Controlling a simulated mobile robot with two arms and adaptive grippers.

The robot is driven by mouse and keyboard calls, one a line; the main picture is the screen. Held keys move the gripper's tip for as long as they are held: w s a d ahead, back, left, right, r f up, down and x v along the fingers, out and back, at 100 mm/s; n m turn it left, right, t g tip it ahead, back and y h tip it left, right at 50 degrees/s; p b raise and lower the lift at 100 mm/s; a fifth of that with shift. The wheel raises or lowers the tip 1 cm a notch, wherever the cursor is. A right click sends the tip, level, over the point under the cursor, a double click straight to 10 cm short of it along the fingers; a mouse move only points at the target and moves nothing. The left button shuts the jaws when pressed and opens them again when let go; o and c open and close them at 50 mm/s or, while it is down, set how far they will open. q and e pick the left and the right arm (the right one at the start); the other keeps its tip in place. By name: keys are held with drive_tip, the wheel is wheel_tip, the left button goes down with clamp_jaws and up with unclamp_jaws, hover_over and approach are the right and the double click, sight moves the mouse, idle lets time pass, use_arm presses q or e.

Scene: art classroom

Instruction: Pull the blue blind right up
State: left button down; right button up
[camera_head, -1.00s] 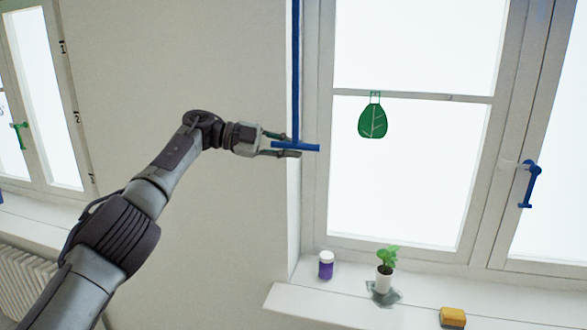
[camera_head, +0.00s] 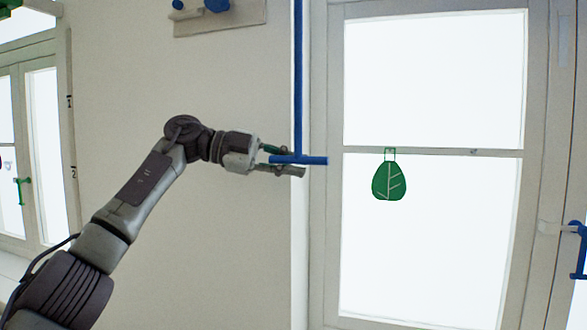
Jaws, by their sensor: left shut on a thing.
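A blue T-shaped pull hangs beside the window frame: a long upright blue rod (camera_head: 298,75) with a short crossbar (camera_head: 316,161) at its lower end. My left gripper (camera_head: 283,163) comes in from the left and is shut on the left part of the crossbar. Its fingers hide part of the bar. The rod's upper end is beyond the top of the picture, and no blue blind cloth is in view. My right gripper is not in view.
A window (camera_head: 430,80) with a horizontal middle bar stands to the right, with a green leaf ornament (camera_head: 390,182) hanging on it. A blue window handle (camera_head: 580,250) is at the right edge. A rack with blue knobs (camera_head: 217,5) is above my arm. The wall below is bare.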

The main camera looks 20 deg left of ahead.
use_arm(q)
drive_tip(key=c, duration=1.2)
unclamp_jaws()
drive_tip(key=shift+s+r, duration=0.2)
drive_tip(key=shift+r, duration=0.45)
drive_tip(key=shift+o, duration=0.3)
drive_tip(key=shift+s+d, duration=0.1)
drive_tip(key=shift+s, duration=0.15)
drive_tip(key=shift+f, duration=0.1)
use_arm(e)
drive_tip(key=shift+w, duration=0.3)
use_arm(q)
drive_tip(key=shift+w+f, duration=0.1)
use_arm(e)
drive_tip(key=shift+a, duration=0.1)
use_arm(q)
drive_tip(key=shift+w+f, duration=0.1)
drive_tip(key=shift+w, duration=0.05)
drive_tip(key=v, duration=1.2)
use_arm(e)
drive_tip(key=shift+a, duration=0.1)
